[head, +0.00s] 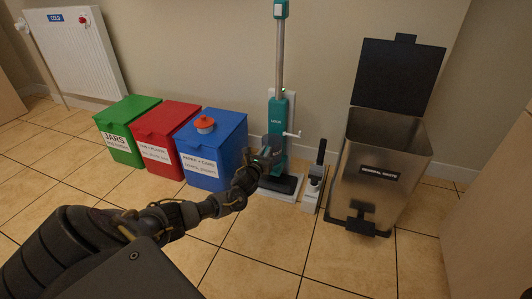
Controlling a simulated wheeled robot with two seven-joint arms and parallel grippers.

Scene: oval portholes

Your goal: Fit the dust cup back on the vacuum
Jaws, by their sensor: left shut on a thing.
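The vacuum (279,112) is teal and stands upright against the wall, with a grey tube and a black floor head. My left gripper (265,160) is in front of the vacuum's lower body and shut on a small greyish thing. My right gripper is not in view.
Green (127,113), red (167,125) and blue (225,140) bins stand left of the vacuum. A small black-and-white device (315,180) and an open metal bin (383,155) stand to the right. Tiled floor in front is clear.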

